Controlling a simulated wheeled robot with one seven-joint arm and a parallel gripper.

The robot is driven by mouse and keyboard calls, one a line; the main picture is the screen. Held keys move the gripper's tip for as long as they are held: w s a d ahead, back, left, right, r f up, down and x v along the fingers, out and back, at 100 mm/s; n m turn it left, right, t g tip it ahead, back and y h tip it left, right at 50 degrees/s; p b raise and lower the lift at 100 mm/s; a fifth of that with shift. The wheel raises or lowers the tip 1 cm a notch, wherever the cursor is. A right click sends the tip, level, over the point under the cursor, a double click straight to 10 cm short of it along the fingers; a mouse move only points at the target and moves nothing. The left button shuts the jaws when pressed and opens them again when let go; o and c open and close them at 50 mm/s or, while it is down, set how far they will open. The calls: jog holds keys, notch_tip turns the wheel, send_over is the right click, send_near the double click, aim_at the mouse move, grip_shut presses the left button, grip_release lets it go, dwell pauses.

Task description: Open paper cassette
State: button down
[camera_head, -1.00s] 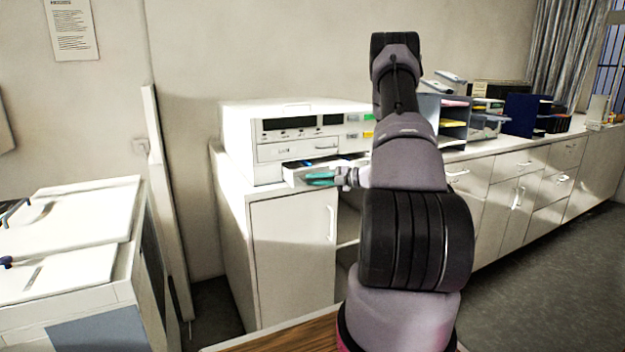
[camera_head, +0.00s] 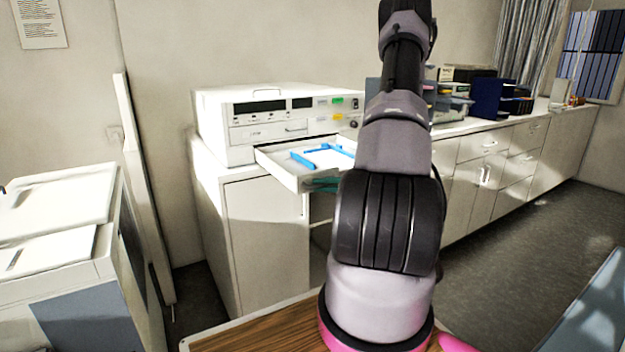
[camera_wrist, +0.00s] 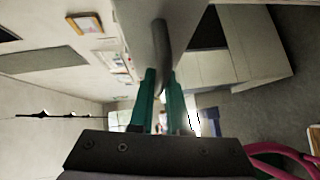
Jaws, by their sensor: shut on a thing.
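The white printer (camera_head: 260,110) stands on a white cabinet at the left end of the counter. Its lower paper cassette (camera_head: 275,166) is pulled well out toward me, and blue guides (camera_head: 303,160) show inside it. My gripper (camera_head: 322,184) is at the front of the cassette, mostly hidden behind my arm. In the wrist view the teal fingers of my gripper (camera_wrist: 160,85) are shut on the dark cassette handle (camera_wrist: 161,45), which stands out from the pale cassette front.
A wooden-topped table (camera_head: 260,328) is below my arm. A white copier-like unit (camera_head: 60,250) stands at the left. Trays and dark blue files (camera_head: 490,97) stand along the counter at the right. The grey floor is open at the right.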

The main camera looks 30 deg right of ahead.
jog(key=shift+s, duration=1.5)
jog(key=shift+d, duration=0.1)
jog(key=c, duration=0.9)
grip_release()
jog(key=shift+d, duration=0.1)
jog(key=v, duration=1)
jog(key=shift+s+d, duration=0.2)
jog(key=shift+s, duration=0.05)
